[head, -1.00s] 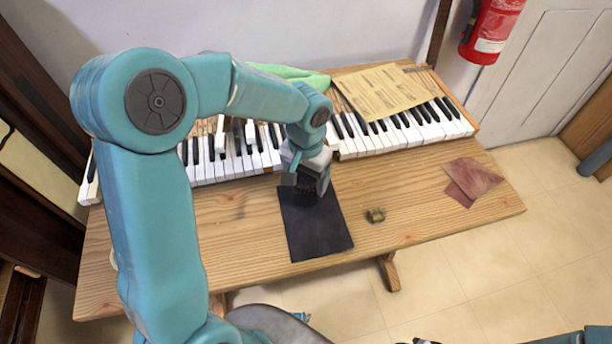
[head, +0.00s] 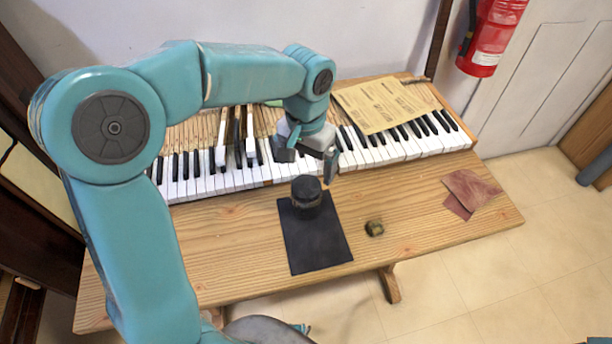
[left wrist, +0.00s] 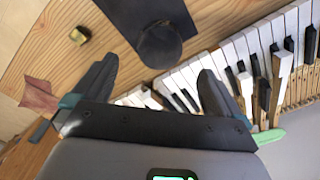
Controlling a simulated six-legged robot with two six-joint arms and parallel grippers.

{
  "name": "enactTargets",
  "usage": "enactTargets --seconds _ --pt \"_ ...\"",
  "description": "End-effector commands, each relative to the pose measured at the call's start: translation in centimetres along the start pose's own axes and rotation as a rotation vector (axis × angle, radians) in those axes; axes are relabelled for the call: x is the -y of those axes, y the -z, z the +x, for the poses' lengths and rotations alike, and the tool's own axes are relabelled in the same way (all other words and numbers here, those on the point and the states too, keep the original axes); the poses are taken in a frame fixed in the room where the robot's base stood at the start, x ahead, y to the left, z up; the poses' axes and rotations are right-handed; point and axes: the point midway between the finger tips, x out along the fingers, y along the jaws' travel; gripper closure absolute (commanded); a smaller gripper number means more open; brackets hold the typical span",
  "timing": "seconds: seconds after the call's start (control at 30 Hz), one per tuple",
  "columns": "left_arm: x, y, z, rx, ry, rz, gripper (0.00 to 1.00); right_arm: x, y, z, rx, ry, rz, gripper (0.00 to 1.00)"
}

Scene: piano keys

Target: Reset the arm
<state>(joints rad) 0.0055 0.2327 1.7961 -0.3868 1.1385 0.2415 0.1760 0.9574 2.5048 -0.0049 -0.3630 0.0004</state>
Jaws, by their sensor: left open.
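My left gripper (head: 308,152) is open and empty. It hangs above the front edge of the piano keys, just behind a black round jar (head: 307,192). The jar stands upright on a dark mat (head: 318,244) on the wooden table. In the left wrist view, the open fingers of my left gripper (left wrist: 158,92) point toward the keys, and the jar (left wrist: 160,45) shows beyond them, apart from both fingers. My left arm arches over the left part of the table. My right gripper is not in view.
Piano keys (head: 235,181) run along the back of the table (head: 200,262); a few stand raised. Paper sheets (head: 382,103) lie over the right keys. A small brass-coloured block (head: 374,228) and reddish-brown scraps (head: 470,190) lie at right. A fire extinguisher (head: 490,35) hangs on the wall.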

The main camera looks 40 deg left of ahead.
Motion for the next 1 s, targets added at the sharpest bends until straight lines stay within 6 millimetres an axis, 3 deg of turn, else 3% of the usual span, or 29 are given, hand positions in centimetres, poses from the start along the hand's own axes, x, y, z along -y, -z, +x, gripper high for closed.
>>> enactTargets --seconds 0.2,0.77,1.0 --pt "0.0 0.0 -2.1 0.000 0.001 0.001 0.00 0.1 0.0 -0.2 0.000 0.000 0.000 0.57" --pt "0.0 0.0 -2.3 0.001 0.001 0.001 0.00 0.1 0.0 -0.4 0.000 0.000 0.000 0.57" --pt "0.0 0.0 -6.8 0.001 0.001 0.000 0.00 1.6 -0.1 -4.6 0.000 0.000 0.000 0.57"
